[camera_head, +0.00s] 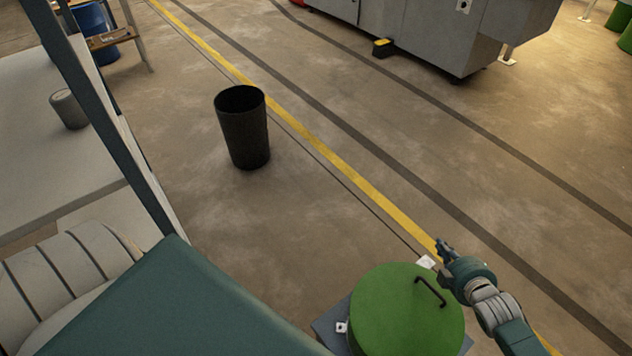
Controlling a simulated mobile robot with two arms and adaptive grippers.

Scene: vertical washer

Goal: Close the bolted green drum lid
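The green drum lid (395,318) is at the bottom of the head view, right of the middle. It shows as a round green disc with a bent black handle (430,292) near its right side. A small pale metal bracket (341,327) is at its left edge, and another (426,262) is at its upper right edge. I cannot tell whether the lid is fully seated. My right gripper (444,248) is just beyond the lid's upper right edge, seemingly apart from the handle. Its fingers are small and dark, and their opening is unclear. My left gripper is not in view.
A black bin (243,128) stands on the floor left of the yellow line. A grey machine (430,30) is at the back. A pale table (50,150) with a grey canister (69,109) is at left, and a blue barrel (93,30) stands behind it. Open floor lies between.

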